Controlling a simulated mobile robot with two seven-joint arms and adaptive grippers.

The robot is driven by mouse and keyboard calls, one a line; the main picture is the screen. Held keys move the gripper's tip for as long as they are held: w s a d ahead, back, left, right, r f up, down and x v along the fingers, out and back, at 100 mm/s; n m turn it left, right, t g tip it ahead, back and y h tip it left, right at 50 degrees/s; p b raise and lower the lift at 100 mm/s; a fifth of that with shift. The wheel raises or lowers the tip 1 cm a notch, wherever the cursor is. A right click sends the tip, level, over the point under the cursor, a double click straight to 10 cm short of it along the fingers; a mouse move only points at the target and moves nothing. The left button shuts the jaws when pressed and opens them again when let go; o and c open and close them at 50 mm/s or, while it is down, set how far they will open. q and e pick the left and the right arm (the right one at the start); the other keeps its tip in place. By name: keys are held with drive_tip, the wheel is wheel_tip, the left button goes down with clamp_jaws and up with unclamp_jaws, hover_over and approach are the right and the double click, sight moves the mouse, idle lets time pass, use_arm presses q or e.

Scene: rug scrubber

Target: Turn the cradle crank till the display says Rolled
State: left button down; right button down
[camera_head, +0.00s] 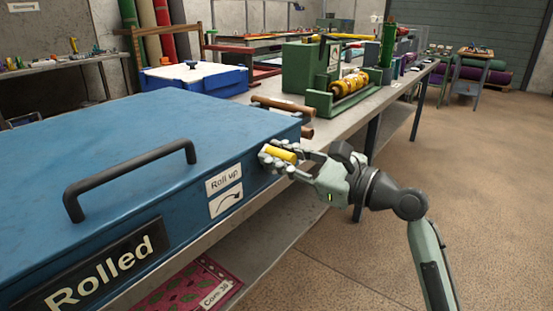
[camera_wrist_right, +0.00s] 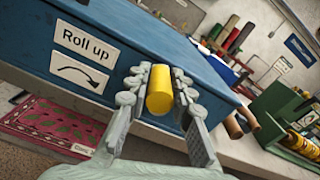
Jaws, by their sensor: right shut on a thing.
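The blue cradle housing (camera_head: 150,140) fills the left of the head view, with a black bar handle (camera_head: 130,175) on top. The dark display (camera_head: 95,270) on its front reads "Rolled". A white "Roll up" label (camera_head: 223,178) with a curved arrow below is on its side, also in the wrist view (camera_wrist_right: 85,45). My right gripper (camera_head: 278,153) is shut around the yellow crank grip (camera_wrist_right: 160,88), beside the housing's right corner. The fingers lie on both sides of the grip. The crank arm behind it is hidden. My left gripper is not in view.
A green machine with a yellow roller (camera_head: 350,84) stands farther along the grey bench. Brown rods (camera_head: 285,104) lie behind the housing, near a blue and white box (camera_head: 193,76). A pink patterned rug (camera_head: 180,290) lies below the bench. The floor at right is clear.

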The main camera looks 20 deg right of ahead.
drive_tip(key=shift+w+f+m, duration=0.1)
drive_tip(key=shift+f+m, duration=0.05)
drive_tip(key=shift+m, duration=0.25)
drive_tip(key=c, duration=1.5)
unclamp_jaws()
drive_tip(key=shift+d, duration=0.1)
drive_tip(key=shift+o, duration=0.7)
drive_tip(key=v, duration=1.2)
